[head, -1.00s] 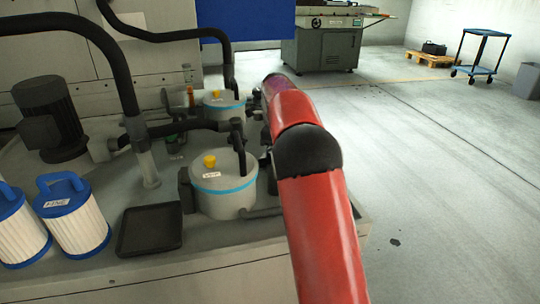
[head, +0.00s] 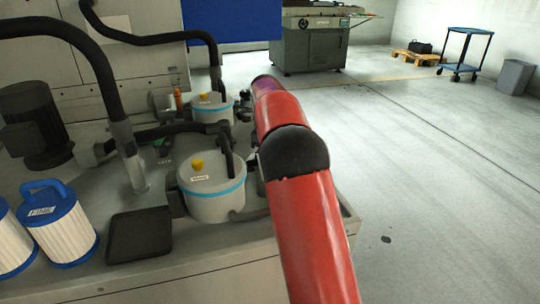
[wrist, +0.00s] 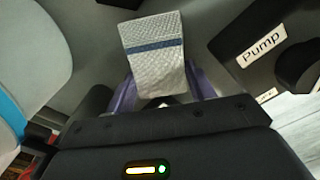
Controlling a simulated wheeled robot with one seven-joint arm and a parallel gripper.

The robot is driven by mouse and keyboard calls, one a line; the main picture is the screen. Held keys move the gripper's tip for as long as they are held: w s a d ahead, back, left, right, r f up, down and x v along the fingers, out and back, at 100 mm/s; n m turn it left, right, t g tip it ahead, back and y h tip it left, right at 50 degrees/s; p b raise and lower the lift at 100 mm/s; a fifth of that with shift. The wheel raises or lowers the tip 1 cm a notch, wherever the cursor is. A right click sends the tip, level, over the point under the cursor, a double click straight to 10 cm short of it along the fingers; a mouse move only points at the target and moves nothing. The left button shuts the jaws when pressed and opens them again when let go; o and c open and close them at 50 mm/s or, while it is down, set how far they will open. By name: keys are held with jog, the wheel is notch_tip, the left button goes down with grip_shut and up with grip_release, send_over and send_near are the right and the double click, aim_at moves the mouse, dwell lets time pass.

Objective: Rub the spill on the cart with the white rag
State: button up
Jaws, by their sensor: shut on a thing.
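My gripper (wrist: 165,95) is shut on the white rag (wrist: 155,50), a textured cloth with a blue stripe, held between purple fingers in the wrist view. The rag hangs out beyond the fingertips. In the head view my red arm reaches forward over the edge of the machine bench and hides the gripper and rag. A blue-shelved cart (head: 465,50) with dark legs stands far off at the upper right in the head view. No spill can be made out on it at this distance.
The bench carries white lidded pots (head: 211,185), black hoses, a motor (head: 35,125), blue-white filters (head: 60,225) and a black tray (head: 140,234). A pallet with a black case (head: 421,48) and a grey bin (head: 515,76) flank the cart. The floor between is open.

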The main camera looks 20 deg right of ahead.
jog(key=shift+w+a+f, duration=0.1)
jog(key=shift+a, duration=1.25)
jog(key=shift+a+f, duration=0.1)
jog(key=shift+a, duration=1.25)
jog(key=shift+w+a+r, duration=0.1)
jog(key=shift+a+r, duration=0.1)
jog(key=shift+r, duration=1.2)
jog(key=shift+a+r, duration=0.15)
jog(key=shift+r, duration=1.2)
jog(key=shift+d+r, duration=0.3)
jog(key=shift+r, duration=0.05)
jog(key=shift+d+r, duration=0.15)
jog(key=shift+r, duration=1.35)
